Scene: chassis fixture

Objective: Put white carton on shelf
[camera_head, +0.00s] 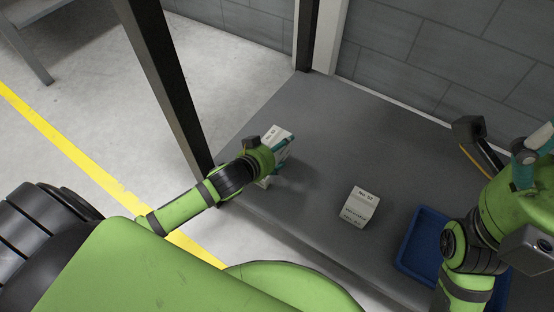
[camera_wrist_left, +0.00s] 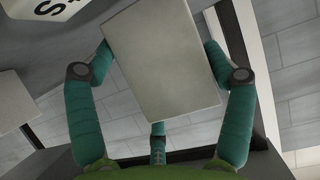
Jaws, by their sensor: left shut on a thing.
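My left gripper (camera_head: 279,153) is shut on a white carton (camera_head: 276,133) near the left edge of the grey shelf surface (camera_head: 310,112). In the left wrist view, the carton (camera_wrist_left: 163,62) sits between the teal fingers, its plain face toward the camera and tilted. I cannot tell whether it touches the surface. A second white carton (camera_head: 360,206) with dark print stands on the grey surface, to the right of the held one. My right gripper (camera_head: 533,148) is at the right edge, partly cut off; its finger opening is unclear.
A blue bin (camera_head: 416,240) lies at the right front, partly behind my right arm. A dark post (camera_head: 168,85) rises just left of the left gripper. A block wall (camera_head: 440,60) stands behind. The surface between the cartons and the wall is clear.

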